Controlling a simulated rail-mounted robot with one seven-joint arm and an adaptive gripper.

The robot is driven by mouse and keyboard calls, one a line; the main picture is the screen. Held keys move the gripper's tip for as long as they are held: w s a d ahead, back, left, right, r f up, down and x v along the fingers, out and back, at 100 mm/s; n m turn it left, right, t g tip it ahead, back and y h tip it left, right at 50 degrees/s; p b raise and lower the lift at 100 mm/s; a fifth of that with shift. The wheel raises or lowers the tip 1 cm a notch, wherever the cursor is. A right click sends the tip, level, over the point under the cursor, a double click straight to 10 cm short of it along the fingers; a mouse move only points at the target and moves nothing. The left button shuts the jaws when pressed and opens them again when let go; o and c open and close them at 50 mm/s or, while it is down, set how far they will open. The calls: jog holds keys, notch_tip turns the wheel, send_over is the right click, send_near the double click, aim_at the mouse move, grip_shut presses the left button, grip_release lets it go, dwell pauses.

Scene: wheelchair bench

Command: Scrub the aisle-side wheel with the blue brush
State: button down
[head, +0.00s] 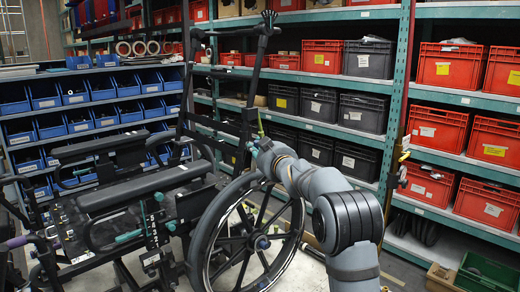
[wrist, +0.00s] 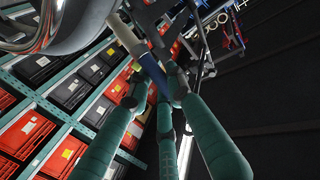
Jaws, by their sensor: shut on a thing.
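The aisle-side wheel (head: 213,236) is the large dark spoked wheel at the wheelchair's right in the head view. The brush's bristles cannot be made out. A large, shiny curved part, possibly the wheel, fills the top left of the wrist view.
The wheelchair frame (head: 128,215) with armrests and a tall back stands left of the wheel. Shelves with red bins (head: 440,128) and grey bins (head: 368,110) stand behind and right. Blue bins (head: 80,122) fill a rack at left. A green crate (head: 487,272) is at lower right.

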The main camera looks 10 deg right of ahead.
jog(key=shift+w+d+f, duration=0.1)
jog(key=shift+w+d, duration=0.1)
dwell(3.2)
jog(key=shift+s+a, duration=0.15)
